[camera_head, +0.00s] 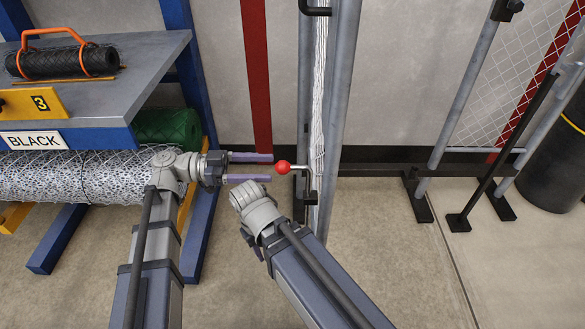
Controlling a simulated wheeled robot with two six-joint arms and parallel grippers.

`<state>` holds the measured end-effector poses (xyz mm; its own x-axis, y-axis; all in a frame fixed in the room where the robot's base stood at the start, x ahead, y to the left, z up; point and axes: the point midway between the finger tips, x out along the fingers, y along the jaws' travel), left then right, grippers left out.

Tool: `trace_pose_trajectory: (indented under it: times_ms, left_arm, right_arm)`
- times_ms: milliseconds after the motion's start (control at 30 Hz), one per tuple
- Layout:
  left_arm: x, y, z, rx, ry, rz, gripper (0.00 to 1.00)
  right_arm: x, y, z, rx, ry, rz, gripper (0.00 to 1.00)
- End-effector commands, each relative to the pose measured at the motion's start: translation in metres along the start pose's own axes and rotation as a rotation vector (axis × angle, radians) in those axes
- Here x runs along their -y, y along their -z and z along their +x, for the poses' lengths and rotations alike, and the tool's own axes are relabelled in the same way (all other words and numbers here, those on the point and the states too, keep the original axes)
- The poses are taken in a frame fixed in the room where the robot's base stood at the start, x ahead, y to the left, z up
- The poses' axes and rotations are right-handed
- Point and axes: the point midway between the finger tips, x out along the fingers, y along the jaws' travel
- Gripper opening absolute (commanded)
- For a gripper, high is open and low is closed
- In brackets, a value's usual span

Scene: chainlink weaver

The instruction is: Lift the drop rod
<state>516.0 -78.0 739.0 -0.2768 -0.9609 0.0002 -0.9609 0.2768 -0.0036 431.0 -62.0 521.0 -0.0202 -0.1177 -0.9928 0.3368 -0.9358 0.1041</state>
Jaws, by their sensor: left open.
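The drop rod (314,184) stands upright at the gate's lower edge, with a short silver handle ending in a red ball knob (283,167) that points left. My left gripper (271,168) is open and reaches in from the left. Its two purple fingers point at the knob, one above and one below its line, with the knob just beyond the tips; I cannot tell whether they touch. My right gripper (252,242) is mostly hidden behind its own wrist, below and left of the knob, and its jaw state is unclear. The rod's lower end is partly hidden.
The mesh gate (318,85) and its grey post (342,100) stand just right of the knob. A bench (150,55) with wire rolls is at left. Grey posts (470,80) with black feet stand at right. Floor between is clear.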

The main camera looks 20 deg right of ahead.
Motion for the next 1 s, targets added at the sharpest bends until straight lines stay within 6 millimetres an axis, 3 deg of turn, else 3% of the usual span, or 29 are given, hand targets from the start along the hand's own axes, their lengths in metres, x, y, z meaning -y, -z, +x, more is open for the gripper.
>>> trace_pose_trajectory:
  times_ms: [533, 967, 1000]
  left_arm:
    - [0.000, 0.000, 0.069, 0.000, -0.001, -0.003, 0.69]
    - [0.000, 0.000, 0.077, 0.000, 0.001, -0.004, 0.69]
    - [0.000, 0.000, 0.077, 0.000, 0.001, -0.004, 0.64]
  right_arm:
    - [0.000, 0.000, 0.000, -0.002, 0.000, 0.001, 0.42]
    - [0.000, 0.000, 0.000, -0.002, 0.000, 0.001, 0.42]
    - [0.000, 0.000, 0.000, -0.002, 0.000, 0.001, 0.42]
